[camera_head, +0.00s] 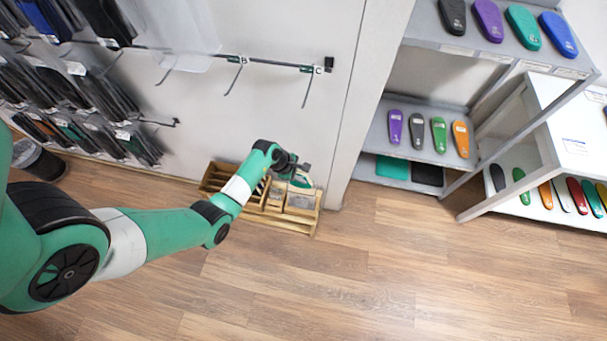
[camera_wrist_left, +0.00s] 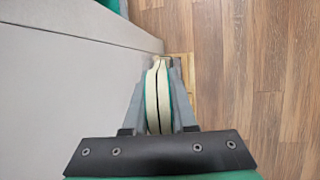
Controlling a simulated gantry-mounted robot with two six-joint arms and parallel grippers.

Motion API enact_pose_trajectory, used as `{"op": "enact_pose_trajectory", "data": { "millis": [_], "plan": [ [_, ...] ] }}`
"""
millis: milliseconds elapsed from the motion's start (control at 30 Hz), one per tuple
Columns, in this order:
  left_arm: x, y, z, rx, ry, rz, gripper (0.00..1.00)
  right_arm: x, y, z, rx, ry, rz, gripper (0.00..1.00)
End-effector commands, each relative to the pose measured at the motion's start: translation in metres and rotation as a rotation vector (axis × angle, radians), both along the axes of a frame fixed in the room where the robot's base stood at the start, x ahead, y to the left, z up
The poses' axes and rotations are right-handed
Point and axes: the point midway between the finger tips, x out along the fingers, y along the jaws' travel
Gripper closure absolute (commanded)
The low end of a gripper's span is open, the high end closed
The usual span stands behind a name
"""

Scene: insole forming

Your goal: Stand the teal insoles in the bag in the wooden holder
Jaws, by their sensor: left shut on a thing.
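My left gripper (camera_head: 304,177) is at the wooden holder (camera_head: 303,226), over its right part. In the left wrist view, my left gripper (camera_wrist_left: 162,90) is shut on the teal insoles (camera_wrist_left: 152,100), seen edge-on with cream faces, teal edges and a dark line between them. They stand upright between the fingers. A bag around them cannot be made out clearly. The insoles also show as a small teal and white shape in the head view (camera_head: 301,182). Whether they touch the holder is unclear. My right gripper is not in view.
The holder stands on the wooden floor against the white wall (camera_head: 270,110). A shelf unit (camera_head: 437,155) with coloured insoles stands to the right. Hooks with packaged items hang at left above a dark bin (camera_head: 40,162). The floor in front is clear.

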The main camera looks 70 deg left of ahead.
Motion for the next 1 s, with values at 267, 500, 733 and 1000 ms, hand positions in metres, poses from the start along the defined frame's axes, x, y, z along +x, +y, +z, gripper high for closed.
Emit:
{"op": "enact_pose_trajectory", "data": {
  "millis": [267, 500, 733, 1000],
  "plan": [
    [0.0, 0.0, -0.01, 0.0, 0.0, 0.0, 1.0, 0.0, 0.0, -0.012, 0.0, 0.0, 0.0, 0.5],
    [0.0, 0.001, -0.029, -0.001, 0.001, 0.001, 1.0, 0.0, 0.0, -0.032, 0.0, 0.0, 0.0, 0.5],
    [0.005, 0.007, -0.045, -0.031, 0.024, 0.001, 1.0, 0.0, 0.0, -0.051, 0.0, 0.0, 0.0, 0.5],
    [0.01, 0.013, -0.061, -0.064, 0.047, 0.0, 1.0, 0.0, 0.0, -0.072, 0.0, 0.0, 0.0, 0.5]
  ]
}}
